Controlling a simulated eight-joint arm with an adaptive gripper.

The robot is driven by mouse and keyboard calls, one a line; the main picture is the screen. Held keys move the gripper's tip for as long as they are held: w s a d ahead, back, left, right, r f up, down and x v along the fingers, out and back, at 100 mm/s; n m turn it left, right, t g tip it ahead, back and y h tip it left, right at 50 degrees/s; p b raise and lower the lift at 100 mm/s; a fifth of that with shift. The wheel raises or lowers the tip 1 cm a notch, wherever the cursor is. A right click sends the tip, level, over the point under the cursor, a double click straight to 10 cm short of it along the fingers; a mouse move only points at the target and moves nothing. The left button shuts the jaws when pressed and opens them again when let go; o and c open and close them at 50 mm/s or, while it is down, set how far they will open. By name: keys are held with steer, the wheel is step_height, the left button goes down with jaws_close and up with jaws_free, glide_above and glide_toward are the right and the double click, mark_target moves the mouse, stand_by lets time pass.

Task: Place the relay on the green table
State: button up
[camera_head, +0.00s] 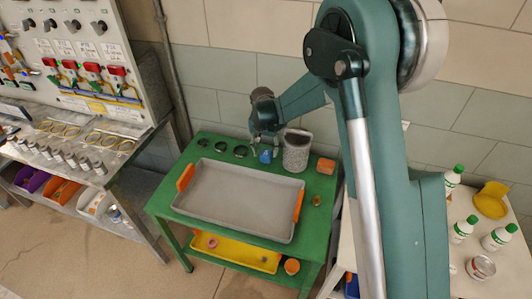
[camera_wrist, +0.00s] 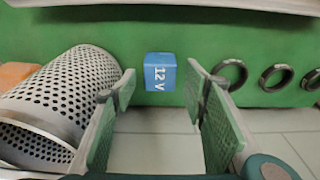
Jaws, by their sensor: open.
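The relay is a small blue cube marked "12 V" (camera_wrist: 160,72). It sits on the green table (camera_wrist: 225,27), and in the head view it shows as a blue spot (camera_head: 265,157) near the table's back edge. My gripper (camera_wrist: 160,88) is open and empty, with its two green pads on either side of the relay in the picture. The relay appears just beyond the fingertips, and I see no contact. In the head view my gripper (camera_head: 266,142) hangs over the back of the green table (camera_head: 160,206).
A perforated metal basket (camera_head: 296,152) stands close beside the relay, with an orange block (camera_head: 326,166) past it. Several dark rings (camera_head: 221,147) lie on the other side. A grey tray (camera_head: 240,200) with orange handles fills most of the tabletop. Bottles (camera_head: 462,229) stand on a side table at right.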

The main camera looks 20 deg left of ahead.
mark_target(267, 156)
step_height(267, 156, up, 9)
steer(key=s+p, duration=0.1)
steer(key=shift+s, duration=0.2)
stand_by(0.7)
steer(key=s+d+r+t, duration=0.1)
steer(key=s+d+r, duration=0.3)
steer(key=d+r, duration=0.4)
steer(key=s+d+r, duration=0.4)
steer(key=d+r, duration=0.1)
steer(key=d, duration=0.5)
steer(key=s+d+r+t, duration=0.1)
steer(key=s+d+r, duration=0.3)
steer(key=d+r, duration=0.4)
steer(key=s+d+t, duration=0.3)
steer(key=s+d, duration=1.8)
steer(key=s, duration=0.2)
steer(key=shift+s+f, duration=0.4)
steer(key=shift+f, duration=0.05)
